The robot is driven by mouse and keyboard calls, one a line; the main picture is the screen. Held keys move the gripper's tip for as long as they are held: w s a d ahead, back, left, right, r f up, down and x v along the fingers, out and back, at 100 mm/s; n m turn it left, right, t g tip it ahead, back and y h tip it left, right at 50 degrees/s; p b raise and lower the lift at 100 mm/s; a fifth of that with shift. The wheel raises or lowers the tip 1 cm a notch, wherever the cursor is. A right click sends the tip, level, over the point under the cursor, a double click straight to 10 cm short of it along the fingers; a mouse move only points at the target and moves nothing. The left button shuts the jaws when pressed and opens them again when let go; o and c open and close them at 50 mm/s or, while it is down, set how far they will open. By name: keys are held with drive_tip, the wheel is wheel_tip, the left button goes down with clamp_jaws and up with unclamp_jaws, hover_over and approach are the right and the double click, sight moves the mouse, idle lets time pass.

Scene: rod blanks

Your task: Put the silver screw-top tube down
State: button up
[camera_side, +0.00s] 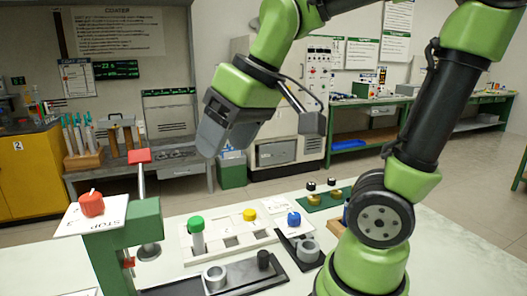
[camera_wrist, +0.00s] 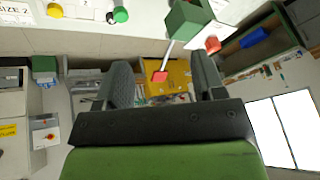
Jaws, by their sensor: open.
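My gripper (camera_side: 220,133) is raised above the bench, tilted down to the left. In the wrist view my gripper (camera_wrist: 162,66) has its two fingers wide apart with nothing held between them. I cannot pick out a silver screw-top tube for certain in either view. A tube with a green cap (camera_side: 196,222) stands upright in the white rack (camera_side: 187,258), below my gripper and apart from it. A yellow cap (camera_side: 250,214) and a blue cap (camera_side: 294,219) show to its right. The green and yellow caps also show at the wrist view's top left.
A green press (camera_side: 122,245) with a red-ended lever (camera_side: 139,156) and a red button (camera_side: 92,204) stands at left. Grey ring-shaped holders (camera_side: 214,278) sit on dark bases at the front. A green block with gold-coloured pieces (camera_side: 314,200) lies behind.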

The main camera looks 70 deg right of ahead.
drive_tip(key=s+a+m+t, duration=0.2)
drive_tip(key=s, duration=0.4)
drive_tip(key=shift+s+f+y, duration=0.2)
drive_tip(key=shift+f+y, duration=0.2)
drive_tip(key=shift+d, duration=0.1)
idle(0.6)
